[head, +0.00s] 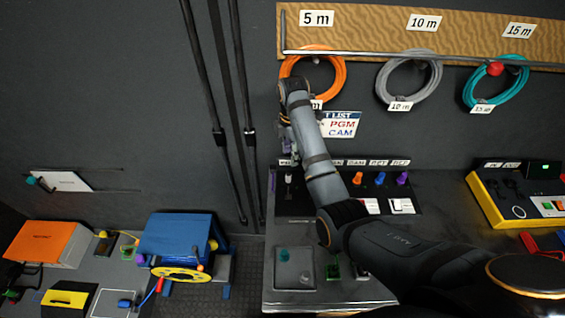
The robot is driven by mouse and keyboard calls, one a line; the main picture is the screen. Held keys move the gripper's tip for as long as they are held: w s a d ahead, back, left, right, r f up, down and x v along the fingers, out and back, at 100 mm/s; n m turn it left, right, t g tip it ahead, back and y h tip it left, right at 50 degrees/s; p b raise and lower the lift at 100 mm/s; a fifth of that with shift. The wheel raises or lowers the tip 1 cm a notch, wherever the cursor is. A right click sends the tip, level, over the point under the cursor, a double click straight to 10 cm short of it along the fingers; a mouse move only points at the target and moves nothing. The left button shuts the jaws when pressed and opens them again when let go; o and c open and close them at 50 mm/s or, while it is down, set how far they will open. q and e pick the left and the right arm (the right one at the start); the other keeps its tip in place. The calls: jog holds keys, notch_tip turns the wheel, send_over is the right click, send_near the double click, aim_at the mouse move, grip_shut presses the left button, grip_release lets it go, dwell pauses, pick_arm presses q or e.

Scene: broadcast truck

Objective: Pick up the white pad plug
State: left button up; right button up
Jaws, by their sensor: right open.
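The white pad plug (289,179) stands upright in a dark panel on the bench in the head view, at the left end of a row of coloured plugs. My right arm reaches in from the lower right, and its gripper (287,148) hangs down just above the white plug. The gripper is small and partly hidden by my wrist; it is open and appears apart from the plug. My left gripper is not in view.
Orange (357,178), blue (380,178) and purple (402,178) plugs stand right of my forearm. Coiled orange (337,66), grey (432,82) and teal (526,90) cables hang on the wall behind. A yellow console (486,202) sits at right.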

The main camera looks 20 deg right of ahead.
aim_at(288, 172)
jog(key=shift+s+b, duration=0.4)
jog(key=shift+s, duration=0.45)
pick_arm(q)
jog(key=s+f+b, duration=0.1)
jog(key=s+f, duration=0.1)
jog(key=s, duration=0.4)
pick_arm(e)
jog(key=f+b, duration=0.3)
jog(key=f, duration=0.1)
jog(key=shift+w+f, duration=0.2)
jog(key=shift+w+f+b, duration=0.1)
jog(key=shift+f+b, duration=0.2)
jog(key=shift+b, duration=0.1)
jog(key=f+b, duration=0.1)
jog(key=a+f+b, duration=0.1)
jog(key=f+b, duration=0.1)
jog(key=shift+f, duration=0.25)
jog(key=shift+f+p, duration=0.4)
jog(key=shift+p, duration=0.2)
jog(key=shift+f, duration=0.3)
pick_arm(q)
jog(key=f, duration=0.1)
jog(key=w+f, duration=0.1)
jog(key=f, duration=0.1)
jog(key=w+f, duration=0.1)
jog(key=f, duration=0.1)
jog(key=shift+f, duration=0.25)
pick_arm(e)
jog(key=shift+d, duration=0.1)
